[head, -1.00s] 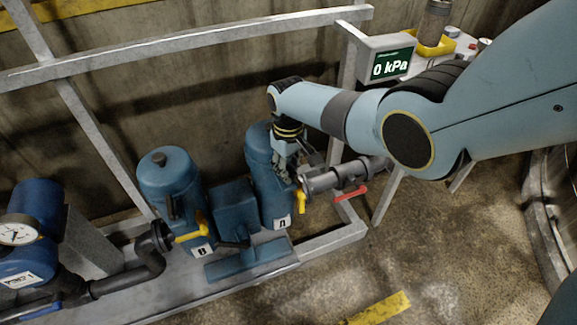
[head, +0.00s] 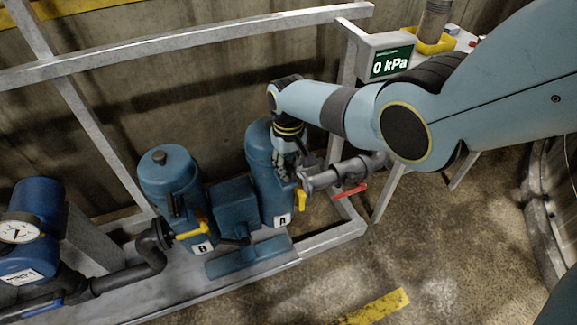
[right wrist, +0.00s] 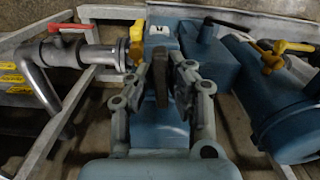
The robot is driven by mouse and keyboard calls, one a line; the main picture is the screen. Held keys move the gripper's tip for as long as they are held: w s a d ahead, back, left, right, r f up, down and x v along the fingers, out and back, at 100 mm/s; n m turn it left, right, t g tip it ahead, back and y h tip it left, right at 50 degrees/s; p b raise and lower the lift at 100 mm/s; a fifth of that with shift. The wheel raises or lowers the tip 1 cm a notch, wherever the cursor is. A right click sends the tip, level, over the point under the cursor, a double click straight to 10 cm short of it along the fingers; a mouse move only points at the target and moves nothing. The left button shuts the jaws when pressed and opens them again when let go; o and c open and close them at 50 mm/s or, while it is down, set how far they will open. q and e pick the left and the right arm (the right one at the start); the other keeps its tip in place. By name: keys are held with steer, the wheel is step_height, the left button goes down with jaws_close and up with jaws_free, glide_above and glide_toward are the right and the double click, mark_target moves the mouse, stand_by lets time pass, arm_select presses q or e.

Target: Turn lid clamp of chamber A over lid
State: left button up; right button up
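Chamber A (head: 262,165) is a blue upright cylinder with an "A" label on its lower front. My right gripper (head: 283,175) is down at its upper front side, and the arm and wrist hide part of the lid. In the right wrist view, the dark lid clamp (right wrist: 160,78) stands between the two fingers of my right gripper (right wrist: 160,72). The fingers are apart, with narrow gaps seeming to show beside the clamp; contact is unclear. My left gripper is not in view.
Chamber B (head: 170,185) stands to the left, with a blue box (head: 234,205) between the chambers. A yellow handle (head: 301,199) and a grey pipe with a red lever (head: 350,191) are close right of chamber A. The display (head: 390,64) reads 0 kPa.

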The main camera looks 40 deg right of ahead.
mark_target(287, 166)
steer(key=shift+o, duration=1.2)
steer(key=shift+a, duration=0.1)
steer(key=shift+w+r, duration=0.1)
steer(key=shift+r, duration=0.4)
step_height(287, 166, up, 11)
